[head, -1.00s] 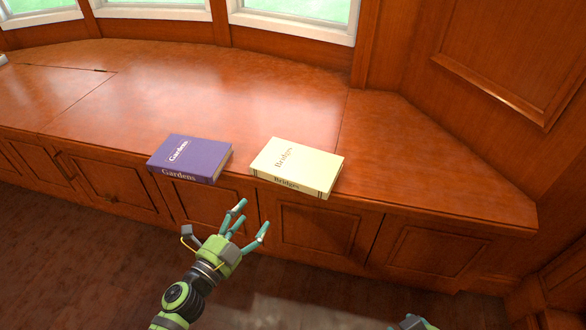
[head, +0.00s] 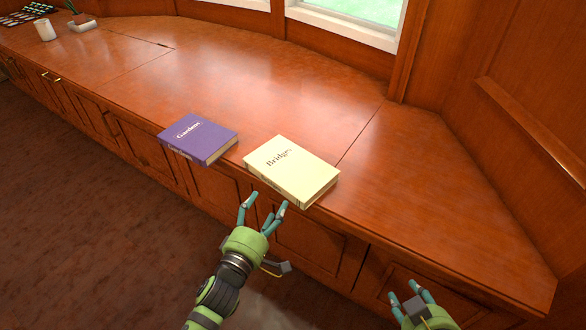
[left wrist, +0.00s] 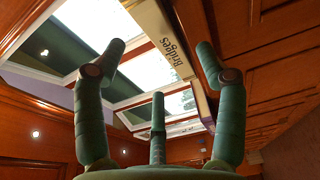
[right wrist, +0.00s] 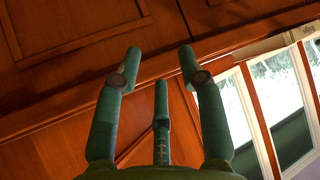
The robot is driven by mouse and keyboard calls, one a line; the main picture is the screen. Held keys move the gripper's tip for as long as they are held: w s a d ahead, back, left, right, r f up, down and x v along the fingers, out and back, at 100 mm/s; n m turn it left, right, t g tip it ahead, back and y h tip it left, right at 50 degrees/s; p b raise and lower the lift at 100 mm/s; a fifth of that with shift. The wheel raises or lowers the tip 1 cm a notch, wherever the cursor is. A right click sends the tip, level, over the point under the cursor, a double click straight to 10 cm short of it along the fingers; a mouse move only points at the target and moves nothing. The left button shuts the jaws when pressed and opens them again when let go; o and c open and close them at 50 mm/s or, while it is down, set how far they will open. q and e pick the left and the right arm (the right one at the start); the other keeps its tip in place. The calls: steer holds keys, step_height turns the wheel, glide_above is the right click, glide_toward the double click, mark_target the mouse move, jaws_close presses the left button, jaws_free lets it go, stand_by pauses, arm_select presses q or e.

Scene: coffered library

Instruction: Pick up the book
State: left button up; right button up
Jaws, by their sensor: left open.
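A cream book titled Bridges (head: 290,172) lies flat at the front edge of the wooden window bench. Its spine (left wrist: 167,42) shows in the left wrist view, right of the middle finger. A purple book titled Gardens (head: 198,138) lies flat to its left, with a gap between them. My left gripper (head: 264,203) is open and empty, just in front of and below the cream book's near edge, apparently apart from it. My right gripper (head: 411,292) is open and empty, low in front of the bench, to the right of both books.
The bench top (head: 250,80) is clear behind and to the right of the books. A white cup (head: 45,30) and a small potted plant (head: 82,20) stand at the far left. Cabinet doors (head: 310,245) front the bench; wood panelling rises at right.

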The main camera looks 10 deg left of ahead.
mark_target(278, 186)
arm_select(q)
steer(key=shift+w, duration=0.8)
steer(key=w+b, duration=0.1)
steer(key=w, duration=0.3)
steer(key=shift+w+d, duration=0.15)
steer(key=shift+w, duration=0.3)
arm_select(e)
steer(key=w+a+r+t+y, duration=0.1)
steer(key=w+a+r+t, duration=0.1)
steer(key=r, duration=0.2)
steer(key=w+a+r+n+t+y, duration=0.1)
steer(key=w+r+t, duration=0.1)
steer(key=r+t, duration=0.1)
steer(key=shift+w+a+r, duration=0.15)
steer(key=shift+a+r, duration=0.2)
steer(key=shift+r, duration=0.3)
arm_select(q)
jaws_close()
steer(key=shift+r, duration=0.2)
